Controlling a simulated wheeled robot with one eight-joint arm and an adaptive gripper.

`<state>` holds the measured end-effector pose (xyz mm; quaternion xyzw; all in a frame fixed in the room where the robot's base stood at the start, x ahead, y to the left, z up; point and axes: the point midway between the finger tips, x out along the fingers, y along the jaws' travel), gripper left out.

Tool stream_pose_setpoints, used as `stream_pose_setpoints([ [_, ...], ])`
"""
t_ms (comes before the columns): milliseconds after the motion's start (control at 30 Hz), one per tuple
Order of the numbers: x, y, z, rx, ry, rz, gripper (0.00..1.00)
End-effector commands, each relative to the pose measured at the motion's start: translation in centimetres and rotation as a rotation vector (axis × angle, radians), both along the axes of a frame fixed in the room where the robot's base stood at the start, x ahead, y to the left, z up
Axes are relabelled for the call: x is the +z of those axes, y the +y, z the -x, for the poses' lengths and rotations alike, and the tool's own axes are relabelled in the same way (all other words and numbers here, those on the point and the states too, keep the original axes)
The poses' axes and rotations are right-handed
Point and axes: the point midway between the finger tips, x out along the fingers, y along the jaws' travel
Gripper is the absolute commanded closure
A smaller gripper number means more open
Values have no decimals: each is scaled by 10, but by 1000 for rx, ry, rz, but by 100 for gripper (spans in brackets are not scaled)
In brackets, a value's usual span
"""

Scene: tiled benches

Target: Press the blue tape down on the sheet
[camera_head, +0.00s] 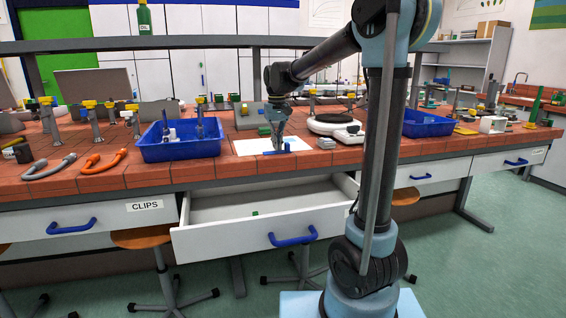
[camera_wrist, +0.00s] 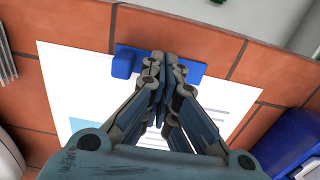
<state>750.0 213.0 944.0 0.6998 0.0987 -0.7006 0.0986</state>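A white sheet (camera_head: 249,147) lies on the red tiled bench. In the wrist view the sheet (camera_wrist: 62,72) shows printed lines and a blue patch. The blue tape (camera_head: 287,148) lies across the sheet's edge nearest the open drawer. In the wrist view the tape (camera_wrist: 194,70) is a flat blue strip with a thicker blue lump at its left end. My gripper (camera_head: 278,148) points down over the tape. Its fingertips (camera_wrist: 165,60) are together, over the middle of the strip, and hide part of it. I cannot tell whether they touch it.
A blue bin (camera_head: 180,150) stands left of the sheet, and a second blue bin (camera_head: 428,124) is to the right. A round white-rimmed device (camera_head: 334,124) is just right of the sheet. A drawer (camera_head: 245,240) hangs open below. Grey and orange hoses (camera_head: 104,163) lie at left.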

Motion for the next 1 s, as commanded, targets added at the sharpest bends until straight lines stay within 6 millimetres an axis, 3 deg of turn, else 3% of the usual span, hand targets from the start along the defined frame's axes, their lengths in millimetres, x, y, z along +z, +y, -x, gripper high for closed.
stream_pose_setpoints([
  [1000, -14, 0, 0, 1, 0, 0, 100],
])
